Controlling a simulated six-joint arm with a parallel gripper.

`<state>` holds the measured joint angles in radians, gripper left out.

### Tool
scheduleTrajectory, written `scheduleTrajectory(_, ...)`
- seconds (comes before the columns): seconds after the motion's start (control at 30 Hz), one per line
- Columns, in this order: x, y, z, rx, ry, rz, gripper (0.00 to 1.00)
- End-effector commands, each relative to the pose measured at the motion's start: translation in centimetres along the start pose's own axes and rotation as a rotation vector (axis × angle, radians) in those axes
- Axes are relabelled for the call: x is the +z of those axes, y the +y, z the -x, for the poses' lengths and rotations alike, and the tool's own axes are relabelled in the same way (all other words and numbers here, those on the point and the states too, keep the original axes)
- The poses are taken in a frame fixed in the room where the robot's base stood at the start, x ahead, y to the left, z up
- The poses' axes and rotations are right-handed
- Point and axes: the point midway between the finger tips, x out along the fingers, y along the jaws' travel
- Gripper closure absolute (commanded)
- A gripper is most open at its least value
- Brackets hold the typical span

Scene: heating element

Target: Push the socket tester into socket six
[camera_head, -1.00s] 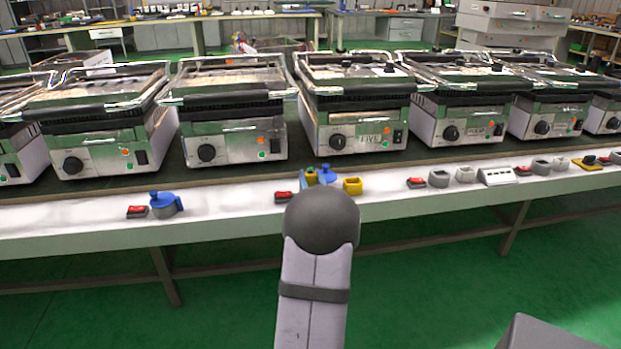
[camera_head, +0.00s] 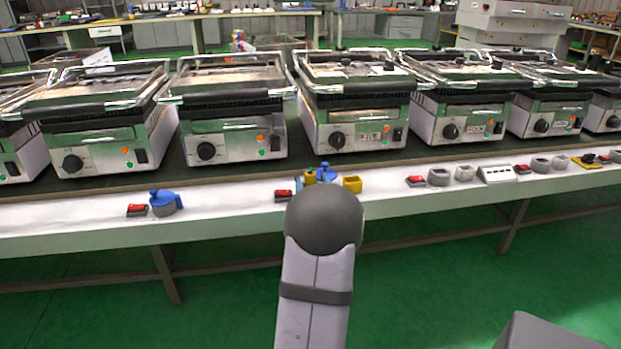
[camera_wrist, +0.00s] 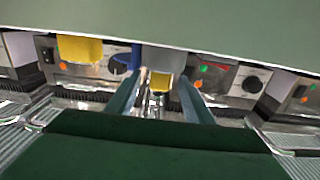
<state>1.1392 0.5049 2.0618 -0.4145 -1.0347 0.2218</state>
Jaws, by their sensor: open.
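In the wrist view my gripper (camera_wrist: 158,92) has its two teal fingers apart. A small yellow piece (camera_wrist: 181,84) and a pale grey piece show between or just beyond the fingers; I cannot tell whether either touches them. A blue piece (camera_wrist: 126,60) is just left of the fingers, and a larger yellow block (camera_wrist: 79,48) is farther left. In the head view my round arm joint hides most of the gripper. Behind it a blue part (camera_head: 327,172) and a yellow square socket (camera_head: 351,184) sit on the white bench strip. I cannot tell which piece is the socket tester or which socket is six.
A row of contact grills stands along the bench, including a centre grill (camera_head: 355,105) behind the parts. A red switch (camera_head: 284,195) is left of the blue part. Another blue part (camera_head: 164,203) sits farther left. Grey sockets (camera_head: 438,177) and a white strip (camera_head: 498,174) lie right.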

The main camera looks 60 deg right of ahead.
Motion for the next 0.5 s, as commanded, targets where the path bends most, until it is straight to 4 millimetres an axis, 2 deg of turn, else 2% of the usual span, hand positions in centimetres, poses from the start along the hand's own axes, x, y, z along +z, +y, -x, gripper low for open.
scheduleTrajectory(0.2, -0.1, 0.1, 2.9, 0.001, -0.001, 0.000, 0.53)
scheduleTrajectory(0.5, -0.1, 0.0, 4.7, -0.001, 0.001, 0.001, 0.53)
